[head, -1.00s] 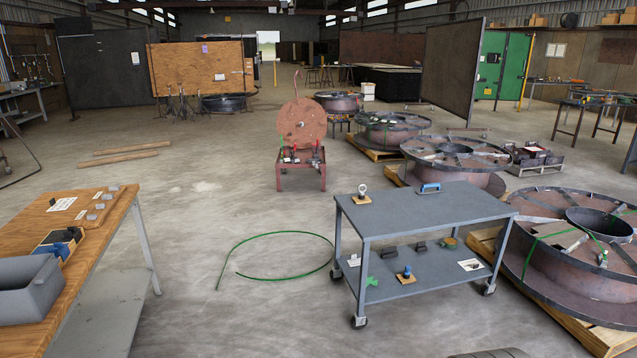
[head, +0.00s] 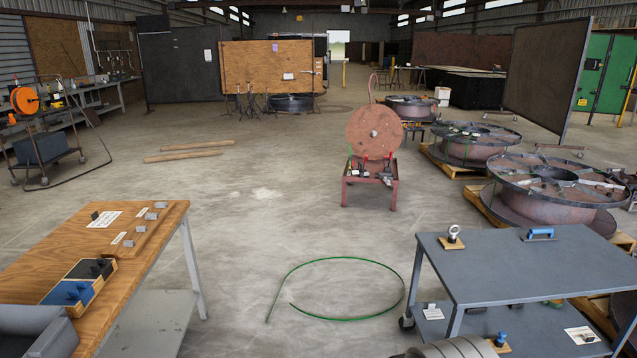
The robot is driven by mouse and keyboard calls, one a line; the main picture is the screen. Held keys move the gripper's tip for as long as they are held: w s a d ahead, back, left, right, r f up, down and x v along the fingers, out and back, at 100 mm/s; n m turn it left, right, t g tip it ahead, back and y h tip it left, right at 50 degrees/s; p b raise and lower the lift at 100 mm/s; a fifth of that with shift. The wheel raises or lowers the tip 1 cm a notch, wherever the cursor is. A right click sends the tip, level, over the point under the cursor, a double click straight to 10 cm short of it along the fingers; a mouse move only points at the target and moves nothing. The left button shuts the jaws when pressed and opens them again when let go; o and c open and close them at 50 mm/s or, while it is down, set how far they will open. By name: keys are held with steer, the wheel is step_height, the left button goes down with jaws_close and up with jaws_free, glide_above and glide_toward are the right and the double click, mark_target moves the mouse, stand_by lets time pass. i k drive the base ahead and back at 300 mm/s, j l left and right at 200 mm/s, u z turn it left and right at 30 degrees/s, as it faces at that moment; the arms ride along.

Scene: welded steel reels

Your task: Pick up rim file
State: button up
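I cannot make out for sure which thing is the rim file. A blue-handled tool (head: 541,233) lies on the top of the grey steel cart (head: 490,280) at the right. It is the most file-like thing I see, but its shape is too small to be certain. A small round-headed item on a wooden block (head: 453,238) stands to its left on the same top.
A wooden bench (head: 150,260) at the left holds a black-and-blue tray (head: 78,283) and a grey bin (head: 35,330). A green strap loop (head: 335,318) lies on the floor between bench and cart. A red reel stand (head: 375,175) stands beyond. Open concrete lies left of it.

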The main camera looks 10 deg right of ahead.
mark_target(528, 238)
steer(key=i+u, duration=0.3)
steer(key=i, duration=1.2)
steer(key=i+z, duration=0.25)
steer(key=i, duration=0.45)
steer(key=i+z, duration=0.3)
steer(key=i, duration=0.45)
steer(key=i+z, duration=0.25)
steer(key=i, duration=0.45)
steer(key=i+j+z, duration=0.25)
steer(key=i, duration=0.45)
steer(key=i+z, duration=0.25)
steer(key=i, duration=0.5)
steer(key=i+j+z, duration=0.1)
steer(key=i+z, duration=0.15)
steer(key=i, duration=0.45)
steer(key=i+l+z, duration=0.1)
steer(key=i+z, duration=0.55)
steer(key=z, duration=0.3)
steer(key=i+j+z, duration=0.1)
steer(key=i+z, duration=0.35)
steer(key=i+l+z, duration=0.15)
steer(key=i+z, duration=1.25)
steer(key=z, duration=0.15)
steer(key=i+z, duration=0.3)
steer(key=z, duration=0.2)
steer(key=i+j+z, duration=0.15)
steer(key=i+z, duration=0.15)
steer(key=z, duration=0.15)
steer(key=i+z, duration=0.5)
